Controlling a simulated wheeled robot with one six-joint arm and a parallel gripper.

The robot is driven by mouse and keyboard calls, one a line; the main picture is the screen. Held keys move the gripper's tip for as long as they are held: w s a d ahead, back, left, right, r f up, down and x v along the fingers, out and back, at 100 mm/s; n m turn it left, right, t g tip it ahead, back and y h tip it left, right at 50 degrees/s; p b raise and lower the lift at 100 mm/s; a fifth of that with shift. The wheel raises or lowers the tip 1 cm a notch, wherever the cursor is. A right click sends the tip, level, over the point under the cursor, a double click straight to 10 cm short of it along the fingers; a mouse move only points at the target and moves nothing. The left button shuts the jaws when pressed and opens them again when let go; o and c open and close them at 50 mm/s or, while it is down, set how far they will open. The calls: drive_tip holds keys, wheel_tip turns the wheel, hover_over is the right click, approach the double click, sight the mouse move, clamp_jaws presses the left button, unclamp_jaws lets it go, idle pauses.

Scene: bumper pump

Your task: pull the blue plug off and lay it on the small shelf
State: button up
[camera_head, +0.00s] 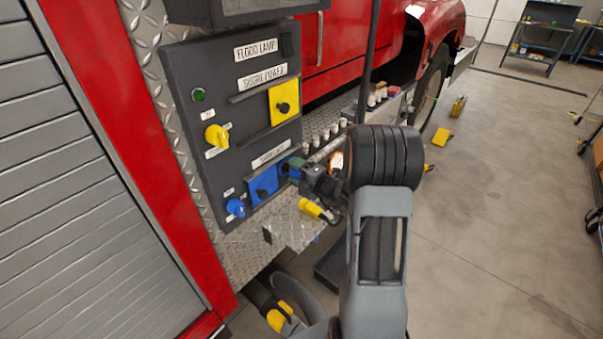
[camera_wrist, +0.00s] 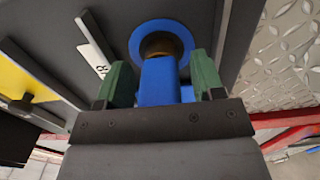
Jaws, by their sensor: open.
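The blue plug (camera_wrist: 160,84) sits at the round blue socket ring (camera_wrist: 136,42) on the dark panel, with a dark brassy part showing between them. My gripper (camera_wrist: 162,68) is open, its green fingers on either side of the plug, with a visible gap on the left. Whether the right finger touches is unclear. In the head view my gripper (camera_head: 296,170) is at the panel's lower right, mostly hiding the plug. The small shelf, a diamond-plate ledge (camera_head: 285,232), juts out below the panel. A yellow plug-like piece (camera_head: 310,208) is at its right part.
The panel (camera_head: 185,75) carries a yellow knob (camera_head: 216,136), a yellow cover (camera_head: 283,102), a blue cover (camera_head: 262,185) and a blue knob (camera_head: 235,207). Several pale fittings (camera_head: 325,134) line the truck's side to the right. The shelf's left part looks bare.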

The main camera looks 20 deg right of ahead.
drive_tip(key=shift+w+a+r, duration=0.25)
drive_tip(key=shift+w+r, duration=0.05)
drive_tip(key=shift+r, duration=0.15)
drive_tip(key=shift+c, duration=0.3)
drive_tip(key=c, duration=1)
drive_tip(key=o, duration=1.5)
drive_tip(key=shift+s+d+f, duration=0.2)
drive_tip(key=shift+s+f, duration=0.1)
drive_tip(key=b+v, duration=0.1)
drive_tip(key=v, duration=1.3)
drive_tip(key=shift+f, duration=0.15)
drive_tip(key=shift+w, duration=0.15)
